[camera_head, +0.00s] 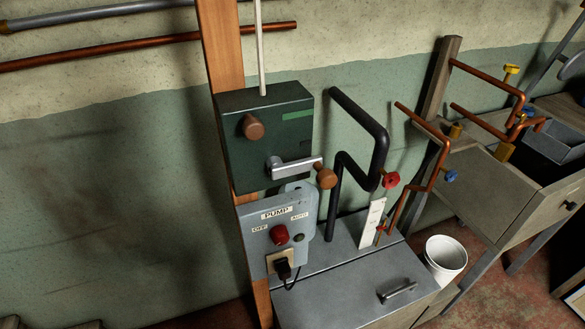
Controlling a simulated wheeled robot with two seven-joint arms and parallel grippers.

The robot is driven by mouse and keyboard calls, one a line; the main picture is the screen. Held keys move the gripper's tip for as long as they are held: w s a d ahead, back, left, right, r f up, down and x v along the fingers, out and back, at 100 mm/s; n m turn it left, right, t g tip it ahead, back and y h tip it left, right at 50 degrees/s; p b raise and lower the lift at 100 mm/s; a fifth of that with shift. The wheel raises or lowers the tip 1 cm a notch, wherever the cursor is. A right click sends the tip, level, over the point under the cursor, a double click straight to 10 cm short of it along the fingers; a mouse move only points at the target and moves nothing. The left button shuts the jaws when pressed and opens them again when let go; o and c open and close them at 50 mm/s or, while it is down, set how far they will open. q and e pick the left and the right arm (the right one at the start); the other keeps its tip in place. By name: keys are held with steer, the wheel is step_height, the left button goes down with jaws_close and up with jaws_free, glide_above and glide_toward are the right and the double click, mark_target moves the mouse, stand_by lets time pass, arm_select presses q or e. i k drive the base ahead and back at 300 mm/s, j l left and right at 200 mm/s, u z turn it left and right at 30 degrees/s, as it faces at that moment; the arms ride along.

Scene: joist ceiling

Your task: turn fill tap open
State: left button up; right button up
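Several taps show on the pipework, and I cannot read a label that says which is the fill tap. A red tap handle (390,180) sits by the black bent pipe (381,140), close to a copper pipe (424,123). A blue tap handle (451,176) is on the copper pipe just right of it. A yellow tap handle (511,68) is higher up at the right. How far each tap is turned cannot be told. Neither of my grippers is in view.
A dark green box (236,150) with a lever hangs on a wooden post above a grey pump switch panel (302,222). Below is a grey metal cabinet (345,290). A white bucket (445,255) stands right of it. A sink bench (470,190) is at the right.

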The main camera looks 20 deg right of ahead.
mark_target(450, 176)
steer(key=l+z, duration=0.1)
steer(key=z, duration=0.75)
steer(key=k+l, duration=0.05)
